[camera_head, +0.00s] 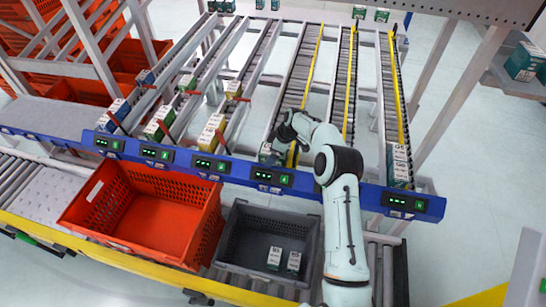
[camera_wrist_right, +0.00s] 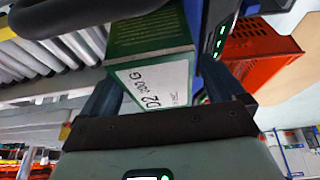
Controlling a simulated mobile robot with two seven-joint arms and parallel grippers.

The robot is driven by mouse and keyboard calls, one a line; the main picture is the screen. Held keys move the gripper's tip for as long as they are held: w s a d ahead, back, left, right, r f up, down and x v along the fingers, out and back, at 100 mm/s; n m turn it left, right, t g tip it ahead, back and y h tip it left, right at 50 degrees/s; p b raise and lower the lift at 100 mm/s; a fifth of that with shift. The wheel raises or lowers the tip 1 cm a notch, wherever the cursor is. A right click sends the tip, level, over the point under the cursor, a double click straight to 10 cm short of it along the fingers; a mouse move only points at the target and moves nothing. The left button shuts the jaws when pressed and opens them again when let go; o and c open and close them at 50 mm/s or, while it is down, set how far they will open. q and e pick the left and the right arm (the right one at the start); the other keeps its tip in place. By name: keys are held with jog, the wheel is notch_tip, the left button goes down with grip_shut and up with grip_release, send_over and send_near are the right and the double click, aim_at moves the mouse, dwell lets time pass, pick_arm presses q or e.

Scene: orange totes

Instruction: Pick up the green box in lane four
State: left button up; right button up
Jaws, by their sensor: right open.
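The green box (camera_wrist_right: 150,38) with a white label fills the upper middle of the right wrist view. In the head view the box (camera_head: 267,151) sits at the front end of the fourth lane, behind the blue rail, and is partly hidden by my gripper. My right gripper (camera_head: 279,141) is over it at the lane's front end. In the wrist view my right gripper (camera_wrist_right: 160,85) is open, with one dark finger at each side of the box's labelled end. I cannot tell whether the fingers touch it. My left gripper is not in view.
The blue rail (camera_head: 330,190) with lit displays crosses the lane fronts. Below are an orange tote (camera_head: 145,235) and a dark tote (camera_head: 238,245) holding two small boxes (camera_head: 284,260).

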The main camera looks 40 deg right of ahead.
jog(key=shift+f, duration=0.25)
dwell(0.3)
jog(key=c, duration=1.1)
